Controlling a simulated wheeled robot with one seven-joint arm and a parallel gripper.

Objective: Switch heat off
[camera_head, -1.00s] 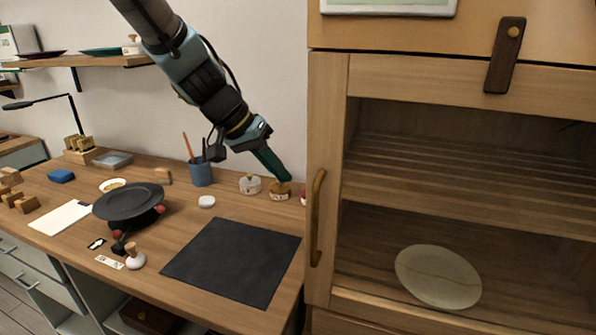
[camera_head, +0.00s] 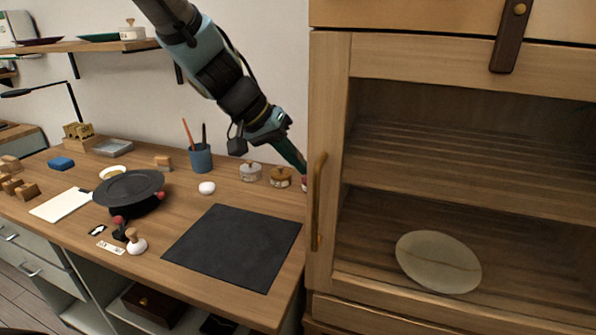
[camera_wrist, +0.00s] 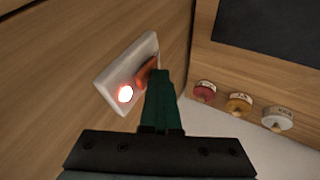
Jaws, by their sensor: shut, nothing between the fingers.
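A white switch plate (camera_wrist: 112,84) is fixed to a wooden side panel (camera_wrist: 60,60) in the wrist view. A red-white lamp (camera_wrist: 125,94) glows on it. An orange-red switch part (camera_wrist: 146,72) sits at its other end, partly hidden behind my fingers. My gripper (camera_wrist: 160,74) is shut and empty, its green fingertips beside that part; whether they touch it I cannot tell. In the head view my gripper (camera_head: 303,170) reaches the cabinet's left edge, and the switch is hidden there.
The glass-front cabinet (camera_head: 331,200) stands right, a pale plate (camera_head: 438,262) inside. Lidded pots in white (camera_head: 250,173), ochre (camera_head: 281,177) and red (camera_wrist: 205,90) stand near my gripper. A dark mat (camera_head: 235,247) lies on the bench. A blue cup (camera_head: 201,160) holds tools.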

